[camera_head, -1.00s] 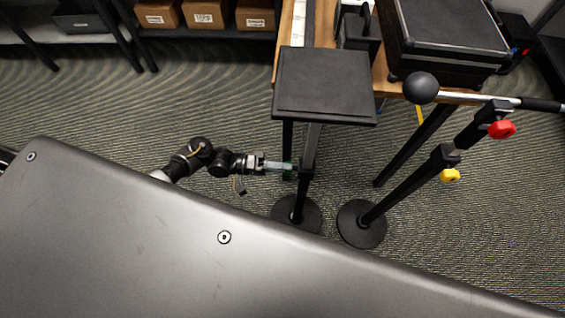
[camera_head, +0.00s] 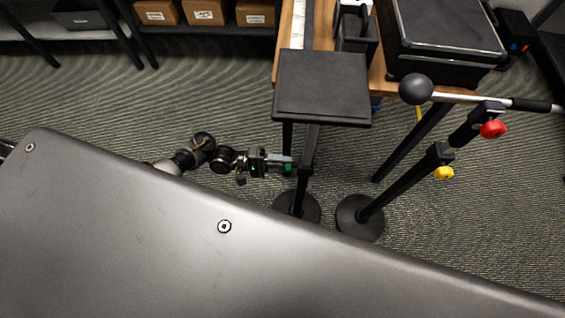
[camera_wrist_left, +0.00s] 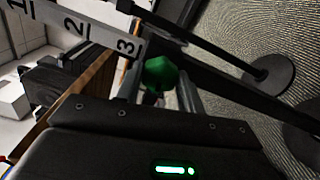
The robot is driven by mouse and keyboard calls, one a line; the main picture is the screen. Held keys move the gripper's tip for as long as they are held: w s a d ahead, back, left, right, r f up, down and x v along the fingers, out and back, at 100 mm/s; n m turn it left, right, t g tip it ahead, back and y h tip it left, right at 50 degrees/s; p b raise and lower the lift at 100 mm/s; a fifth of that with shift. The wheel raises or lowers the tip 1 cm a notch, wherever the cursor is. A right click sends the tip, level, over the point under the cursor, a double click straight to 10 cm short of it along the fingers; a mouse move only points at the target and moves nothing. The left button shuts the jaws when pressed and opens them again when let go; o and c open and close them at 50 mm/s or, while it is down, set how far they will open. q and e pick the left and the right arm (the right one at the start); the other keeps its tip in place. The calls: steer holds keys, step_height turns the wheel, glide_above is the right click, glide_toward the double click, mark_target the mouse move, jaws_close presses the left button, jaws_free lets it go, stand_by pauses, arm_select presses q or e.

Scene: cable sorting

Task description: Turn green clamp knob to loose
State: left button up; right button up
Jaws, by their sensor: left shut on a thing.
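The green clamp knob (camera_head: 288,167) is on the post of the black-topped stand (camera_head: 322,88), below its flat top. In the left wrist view the green knob (camera_wrist_left: 160,74) sits between the two fingers. My left gripper (camera_head: 280,166) reaches in from the left at knob height and is shut on the green knob. It also shows in the left wrist view (camera_wrist_left: 165,95), where the dark gripper body hides the lower part. The knob's threaded side is hidden. My right gripper is not in view.
A second stand to the right carries a red knob (camera_head: 493,129), a yellow knob (camera_head: 443,173) and a boom with a black ball (camera_head: 416,89). A wooden table (camera_head: 291,45) with a black case (camera_head: 447,38) stands behind. Boxes (camera_head: 204,12) sit on a far shelf.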

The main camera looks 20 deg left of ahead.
arm_select(q)
steer(key=o, duration=1)
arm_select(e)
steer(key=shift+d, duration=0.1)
arm_select(q)
steer(key=b+v, duration=0.2)
steer(key=v, duration=0.8)
steer(key=shift+a, duration=0.4)
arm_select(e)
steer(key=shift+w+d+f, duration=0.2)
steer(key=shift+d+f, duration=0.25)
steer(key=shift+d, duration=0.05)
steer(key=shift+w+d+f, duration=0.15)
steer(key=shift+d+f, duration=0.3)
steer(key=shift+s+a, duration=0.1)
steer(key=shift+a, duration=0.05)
